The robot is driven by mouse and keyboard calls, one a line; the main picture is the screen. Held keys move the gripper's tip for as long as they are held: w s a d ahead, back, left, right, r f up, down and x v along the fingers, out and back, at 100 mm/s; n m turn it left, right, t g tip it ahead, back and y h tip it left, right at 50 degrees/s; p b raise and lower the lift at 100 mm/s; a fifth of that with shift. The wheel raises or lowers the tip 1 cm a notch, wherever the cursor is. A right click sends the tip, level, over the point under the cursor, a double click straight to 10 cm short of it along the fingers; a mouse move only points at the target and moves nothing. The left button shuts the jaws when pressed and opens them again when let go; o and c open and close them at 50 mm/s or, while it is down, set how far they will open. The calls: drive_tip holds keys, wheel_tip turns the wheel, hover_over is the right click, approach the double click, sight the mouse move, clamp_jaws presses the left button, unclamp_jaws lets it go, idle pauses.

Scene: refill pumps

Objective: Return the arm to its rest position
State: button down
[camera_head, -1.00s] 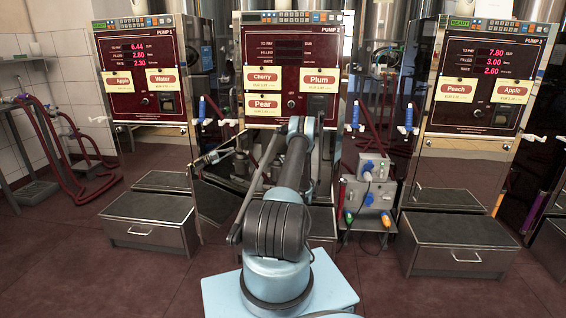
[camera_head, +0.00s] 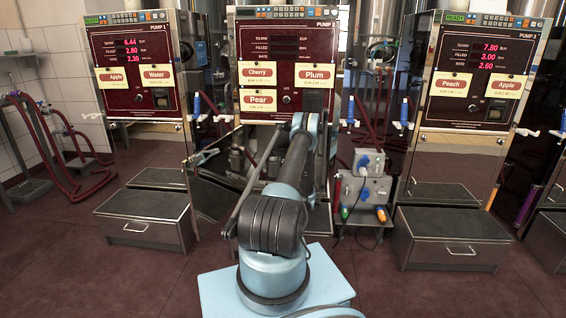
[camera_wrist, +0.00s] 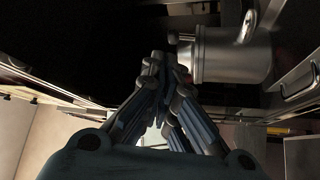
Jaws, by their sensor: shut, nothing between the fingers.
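My gripper (camera_wrist: 165,80) shows in the wrist view with its two dark fingers drawn together at the tips and nothing between them. In the head view my blue and dark arm stands in front of the middle pump (camera_head: 285,70), and the gripper itself is hidden behind the arm's links. A steel cylindrical vessel (camera_wrist: 230,55) lies just right of the fingertips in the wrist view, apart from the fingers as far as I can tell.
Pump 1 (camera_head: 135,75) stands left and Pump 3 (camera_head: 472,85) right, both with lit red digits. Low step boxes (camera_head: 145,215) (camera_head: 452,235) stand before them. A grey socket box (camera_head: 365,190) is right of my arm. Red hoses (camera_head: 60,160) hang at far left. Floor between is clear.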

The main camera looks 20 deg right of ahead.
drive_tip(key=shift+v, duration=2.1)
drive_tip(key=w+a+r+m+g+h, duration=0.15)
drive_tip(key=r+m+h, duration=0.3)
drive_tip(key=r, duration=0.55)
drive_tip(key=w+a+r+m+h, duration=0.25)
drive_tip(key=r+m, duration=0.35)
drive_tip(key=r, duration=0.5)
drive_tip(key=s+a+r+m+g+h, duration=0.3)
drive_tip(key=s+a+r+m+g, duration=0.3)
drive_tip(key=s+a+r, duration=0.7)
drive_tip(key=s+a+f+m+g+y, duration=0.1)
drive_tip(key=s+a+g, duration=0.3)
drive_tip(key=s, duration=0.7)
drive_tip(key=s+a+g+y, duration=0.2)
drive_tip(key=s+a, duration=0.3)
drive_tip(key=s, duration=0.7)
drive_tip(key=s+a+f+g+y, duration=0.1)
drive_tip(key=s+a+f, duration=0.2)
drive_tip(key=s, duration=0.6)
drive_tip(key=s+a+f+n+g+y, duration=0.1)
drive_tip(key=s+a+f+g, duration=0.1)
drive_tip(key=s+a, duration=0.3)
drive_tip(key=s+a+f+g+y, duration=0.1)
drive_tip(key=s+a+f, duration=0.3)
drive_tip(key=s, duration=1)
drive_tip(key=shift+n+g+y, duration=0.35)
drive_tip(key=shift+g+y, duration=0.05)
drive_tip(key=shift+g, duration=0.05)
